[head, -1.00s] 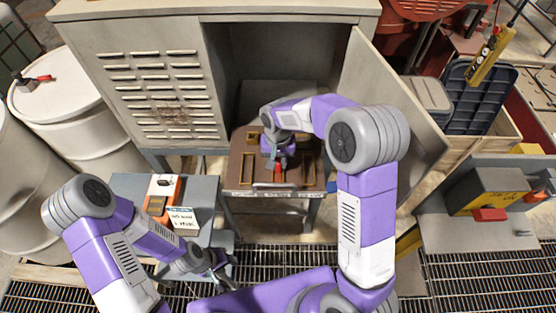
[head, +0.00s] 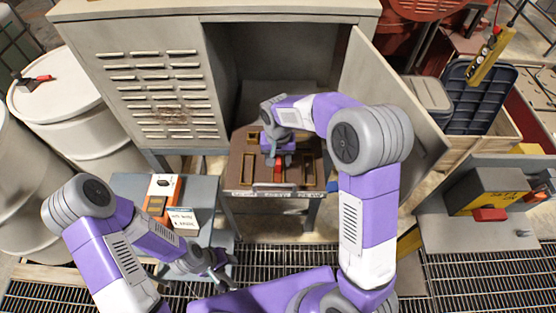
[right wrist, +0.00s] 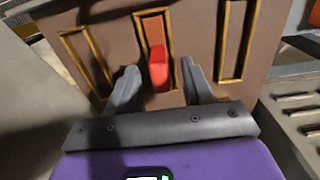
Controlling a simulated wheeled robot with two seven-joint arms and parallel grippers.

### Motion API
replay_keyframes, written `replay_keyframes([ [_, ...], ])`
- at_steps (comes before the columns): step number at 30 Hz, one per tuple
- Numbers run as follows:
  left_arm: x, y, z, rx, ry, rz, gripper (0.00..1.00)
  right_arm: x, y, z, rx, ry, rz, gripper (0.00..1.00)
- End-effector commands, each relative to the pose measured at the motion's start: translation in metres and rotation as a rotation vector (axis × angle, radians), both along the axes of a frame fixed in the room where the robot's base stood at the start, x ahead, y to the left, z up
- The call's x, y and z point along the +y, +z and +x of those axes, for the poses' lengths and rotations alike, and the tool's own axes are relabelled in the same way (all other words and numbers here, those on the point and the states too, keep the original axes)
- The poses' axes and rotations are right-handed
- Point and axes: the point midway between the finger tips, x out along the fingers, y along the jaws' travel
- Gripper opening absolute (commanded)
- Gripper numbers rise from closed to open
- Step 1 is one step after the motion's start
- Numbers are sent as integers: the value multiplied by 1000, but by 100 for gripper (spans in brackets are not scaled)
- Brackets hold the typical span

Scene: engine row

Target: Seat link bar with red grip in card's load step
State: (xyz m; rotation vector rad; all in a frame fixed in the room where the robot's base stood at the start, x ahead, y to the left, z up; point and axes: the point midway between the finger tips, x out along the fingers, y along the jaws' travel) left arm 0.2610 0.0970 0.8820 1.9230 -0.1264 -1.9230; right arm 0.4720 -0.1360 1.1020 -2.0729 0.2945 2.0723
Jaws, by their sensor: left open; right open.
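The red grip (head: 278,166) stands at the middle slot of a brown panel (head: 309,148) in the open cabinet. In the right wrist view, the red grip (right wrist: 159,70) is between the spread fingers of my right gripper (right wrist: 158,88), with a gap on each side. The bar below the grip is hidden, so I cannot tell how deep it sits. My right gripper also shows in the head view (head: 277,158). My left gripper (head: 220,268) is open and empty over the floor grating. A white card (head: 183,219) lies on the grey stand at left; its lettering is too small to read.
Brass-framed slots (right wrist: 232,40) flank the middle one. A handle and labels run along the panel's front edge. The cabinet door (head: 392,100) stands open at right. An orange and white device (head: 163,188) is on the left stand; white drums (head: 65,95) stand farther left.

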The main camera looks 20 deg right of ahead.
Motion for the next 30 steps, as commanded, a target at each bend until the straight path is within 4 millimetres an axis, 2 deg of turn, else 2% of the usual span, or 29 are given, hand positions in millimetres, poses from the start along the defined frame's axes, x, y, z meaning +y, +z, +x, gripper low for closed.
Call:
replay_keyframes([
  [9,0,1,0,0,0,0,43,1,70,1,-5,0,2,51],
  [15,0,2,0,0,0,0,43,1,99,0,-2,1,1,51],
  [20,0,2,0,0,0,0,43,0,108,0,-1,0,1,51],
  [30,0,2,0,0,0,0,43,0,108,0,0,0,1,51],
])
